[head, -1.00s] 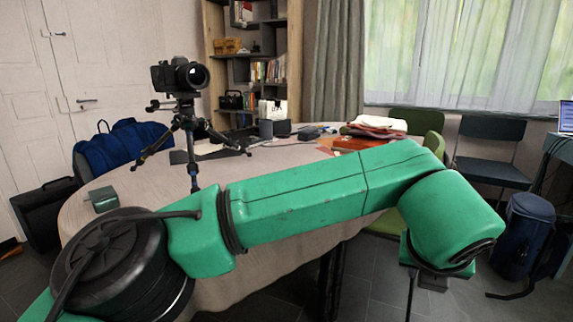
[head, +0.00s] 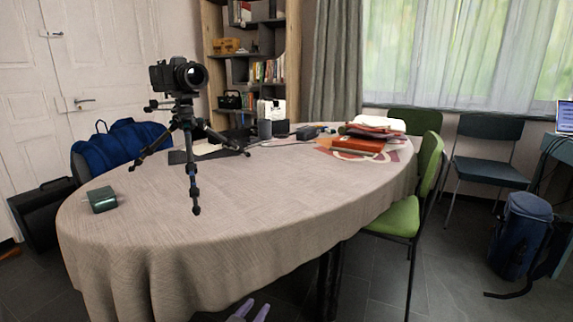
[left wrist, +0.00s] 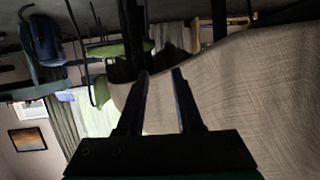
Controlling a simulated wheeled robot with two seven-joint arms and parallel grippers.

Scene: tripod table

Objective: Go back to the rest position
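My left gripper (head: 253,309) shows only as two fingertips at the bottom edge of the head view, low in front of the table (head: 250,215). In the left wrist view its two dark fingers (left wrist: 161,73) stand apart with nothing between them, so it is open and empty. The table's hanging cloth fills the right of that view, close by; I cannot tell whether the fingers touch it. My right gripper is in neither view.
On the table stand a tripod with a camera (head: 178,76), a small green box (head: 102,200) and a stack of folders (head: 360,143). A green chair (head: 402,216) stands at the table's right side. A blue backpack (head: 522,236) is on the floor at right.

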